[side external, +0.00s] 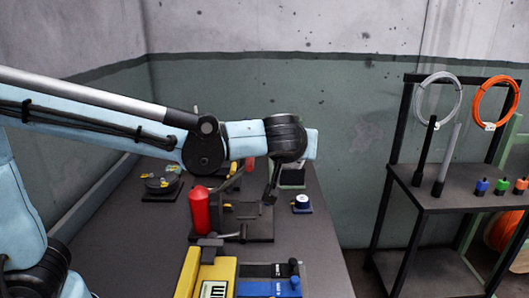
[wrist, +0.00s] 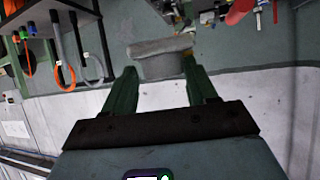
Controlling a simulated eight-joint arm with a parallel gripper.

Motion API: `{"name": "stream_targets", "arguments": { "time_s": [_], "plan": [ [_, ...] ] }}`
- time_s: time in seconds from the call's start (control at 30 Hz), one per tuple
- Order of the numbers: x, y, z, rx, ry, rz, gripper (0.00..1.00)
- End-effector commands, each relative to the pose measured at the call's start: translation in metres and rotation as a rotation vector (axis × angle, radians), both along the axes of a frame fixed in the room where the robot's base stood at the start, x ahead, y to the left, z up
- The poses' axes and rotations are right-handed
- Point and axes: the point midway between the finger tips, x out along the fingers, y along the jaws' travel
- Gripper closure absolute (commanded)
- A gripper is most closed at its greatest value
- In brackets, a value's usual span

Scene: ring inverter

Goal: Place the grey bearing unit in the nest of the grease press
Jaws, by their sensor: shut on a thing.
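The grey bearing unit (wrist: 160,60) is a rounded grey block in the wrist view. My gripper (wrist: 160,72) has its two green fingers on either side of it and is shut on it. In the side view my gripper (side external: 270,188) points down over the table's far part, and I cannot make out the bearing unit there. What looks like the grease press (side external: 250,225) is a dark base with a lever, beside a red cylinder (side external: 200,210). My gripper is above or behind the press base; the depth is unclear. I cannot make out the nest.
A yellow case (side external: 213,275) and blue and black boxes (side external: 268,285) are at the near edge. A dark tray (side external: 160,190) of small parts is at left. A rack (side external: 455,190) with cable coils stands right.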

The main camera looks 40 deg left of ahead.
Motion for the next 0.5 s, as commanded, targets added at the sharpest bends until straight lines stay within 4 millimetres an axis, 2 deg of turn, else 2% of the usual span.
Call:
{"name": "stream_targets", "arguments": {
  "time_s": [0.2,0.5],
  "plan": [
    [0.012,-0.032,-0.028,0.002,-0.001,0.103,1.00],
    [0.013,-0.075,-0.075,0.002,-0.001,0.257,1.00]
  ]
}}
